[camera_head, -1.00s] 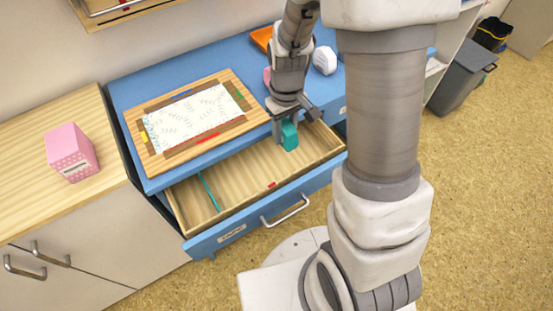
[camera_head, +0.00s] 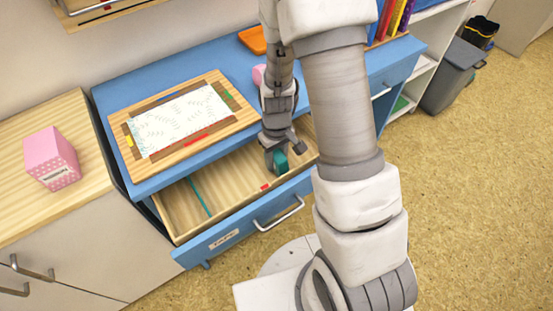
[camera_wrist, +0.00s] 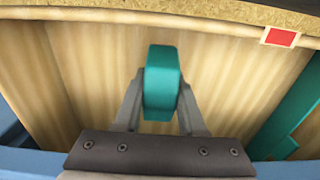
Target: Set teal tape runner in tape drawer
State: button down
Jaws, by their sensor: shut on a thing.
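My gripper (camera_head: 276,160) is shut on the teal tape runner (camera_head: 281,163), over the right part of the open tape drawer (camera_head: 225,191). In the wrist view the teal tape runner (camera_wrist: 162,82) stands between the two fingers, with the pale wooden drawer floor (camera_wrist: 80,70) behind it. I cannot tell whether it touches the floor. The drawer has a blue front with a "TAPE" label, a metal handle and a small red mark. A thin teal divider (camera_head: 199,197) crosses its left part; a teal strip (camera_wrist: 290,128) shows at the right of the wrist view.
A wooden board (camera_head: 150,159) with a patterned white sheet lies on the blue desk above the drawer. An orange tray (camera_head: 253,40) and a pink object (camera_head: 259,75) are farther back. A pink box (camera_head: 51,158) stands on the left cabinet. The drawer's middle is clear.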

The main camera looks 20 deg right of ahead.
aim_at(276, 152)
jog(key=shift+f, duration=0.15)
jog(key=shift+c, duration=2.4)
grip_release()
notch_tip(276, 152, up, 12)
jog(key=p, duration=0.3)
jog(key=shift+p, duration=0.35)
jog(key=s+r+m+t, duration=0.1)
jog(key=s+r+t, duration=0.1)
jog(key=s+r, duration=0.5)
jog(key=s+r+m+t, duration=0.2)
jog(key=s+r, duration=0.5)
jog(key=r, duration=0.9)
jog(key=shift+r+m+t, duration=0.2)
jog(key=shift+m+t, duration=0.1)
jog(key=shift+t, duration=0.5)
